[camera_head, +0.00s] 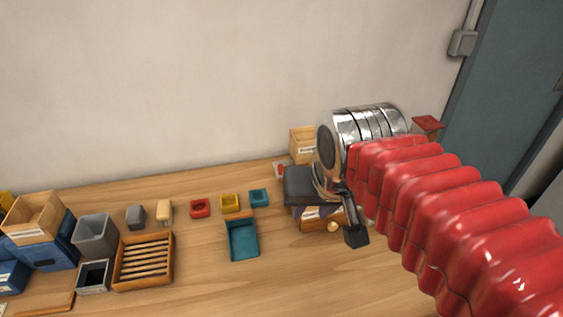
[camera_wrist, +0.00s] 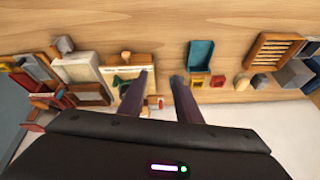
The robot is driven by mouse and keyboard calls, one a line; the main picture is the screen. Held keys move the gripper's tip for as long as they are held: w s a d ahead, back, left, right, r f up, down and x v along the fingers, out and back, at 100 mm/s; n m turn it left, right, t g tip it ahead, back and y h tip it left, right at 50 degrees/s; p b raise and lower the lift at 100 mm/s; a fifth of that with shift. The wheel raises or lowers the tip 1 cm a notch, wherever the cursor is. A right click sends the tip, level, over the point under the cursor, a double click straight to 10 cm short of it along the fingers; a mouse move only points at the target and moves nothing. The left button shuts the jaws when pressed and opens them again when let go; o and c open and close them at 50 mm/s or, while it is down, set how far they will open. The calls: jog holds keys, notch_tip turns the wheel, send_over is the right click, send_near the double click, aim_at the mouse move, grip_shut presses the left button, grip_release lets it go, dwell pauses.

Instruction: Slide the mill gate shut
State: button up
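My gripper (camera_wrist: 160,77) is open and empty in the wrist view, its two dark fingers well apart above the bench. A low wooden unit with a round pale knob (camera_head: 333,227) stands under my arm in the head view, partly covered by my gripper. In the wrist view this wooden unit (camera_wrist: 122,76) is beside the left finger; I cannot tell whether they touch. It may be the mill, but I cannot make out the gate or its position for certain. My silver and red arm parts hide much of that area in the head view.
A teal tray (camera_head: 242,240), small red (camera_head: 200,208), yellow (camera_head: 230,203) and teal (camera_head: 259,197) trays, a slatted wooden crate (camera_head: 143,262) and a grey bin (camera_head: 95,236) stand to the left. A wooden box (camera_head: 303,145) is behind my gripper. Bare bench lies in front of the teal tray.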

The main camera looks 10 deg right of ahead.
jog(key=w+r+m+g, duration=0.1)
jog(key=w+r+m, duration=0.3)
jog(key=w, duration=0.3)
jog(key=m+g, duration=0.4)
jog(key=m, duration=0.6)
send_over(280, 162)
jog(key=s+a, duration=0.1)
jog(key=s, duration=0.4)
jog(key=f, duration=0.1)
notch_tip(280, 162, down, 14)
jog(key=shift+r, duration=0.1)
jog(key=shift+c, duration=0.4)
grip_shut()
